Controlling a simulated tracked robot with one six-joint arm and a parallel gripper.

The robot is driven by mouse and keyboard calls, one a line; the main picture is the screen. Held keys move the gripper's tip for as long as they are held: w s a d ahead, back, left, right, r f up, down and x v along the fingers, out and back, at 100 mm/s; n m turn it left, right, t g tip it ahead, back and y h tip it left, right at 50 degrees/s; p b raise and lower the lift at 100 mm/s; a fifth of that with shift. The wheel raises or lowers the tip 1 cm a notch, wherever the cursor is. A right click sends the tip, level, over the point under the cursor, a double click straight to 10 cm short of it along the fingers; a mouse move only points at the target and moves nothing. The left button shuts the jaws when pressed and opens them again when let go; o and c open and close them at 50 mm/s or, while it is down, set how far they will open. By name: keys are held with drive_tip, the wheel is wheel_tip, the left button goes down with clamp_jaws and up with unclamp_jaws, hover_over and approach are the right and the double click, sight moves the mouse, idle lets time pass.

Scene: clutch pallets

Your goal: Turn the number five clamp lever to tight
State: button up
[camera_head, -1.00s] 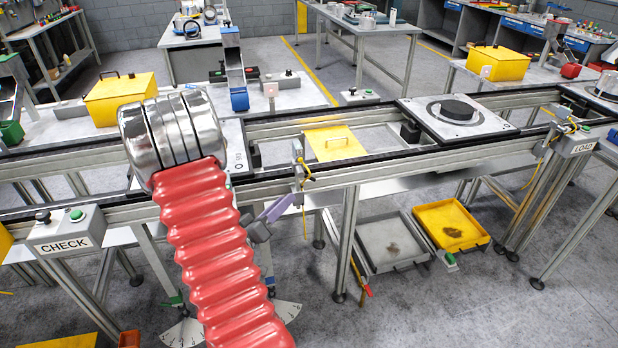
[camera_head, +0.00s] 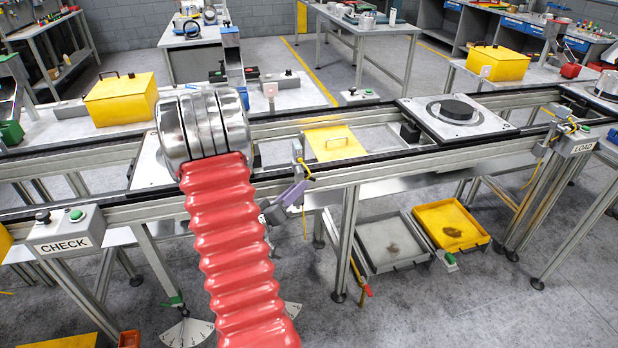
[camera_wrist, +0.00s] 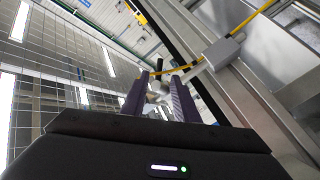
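No lever can be made out as number five. A lever with a green handle (camera_head: 173,301) stands above a white fan-shaped scale (camera_head: 188,332) under the front rail. A second white scale (camera_head: 292,309) is partly hidden behind my red-sleeved arm. Another lever with a red end (camera_head: 368,291) hangs by a table leg. My gripper (camera_head: 293,195), with purple fingers, is in front of the rail, apart from these levers. In the wrist view its fingers (camera_wrist: 159,90) stand apart with a gap between them. Pale and dark parts show behind the gap; whether one is a lever is unclear.
The long conveyor rail (camera_head: 370,164) runs across the view. A CHECK button box (camera_head: 66,232) is at left and a LOAD box (camera_head: 578,145) at right. Grey (camera_head: 368,262) and yellow (camera_head: 452,226) trays lie below. A yellow cable (camera_wrist: 245,20) runs near the gripper.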

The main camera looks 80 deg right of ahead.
sight(308, 177)
drive_tip(key=x, duration=0.7)
drive_tip(key=shift+s+d, duration=0.1)
drive_tip(key=shift+d, duration=0.05)
drive_tip(key=shift+c, duration=0.4)
clamp_jaws()
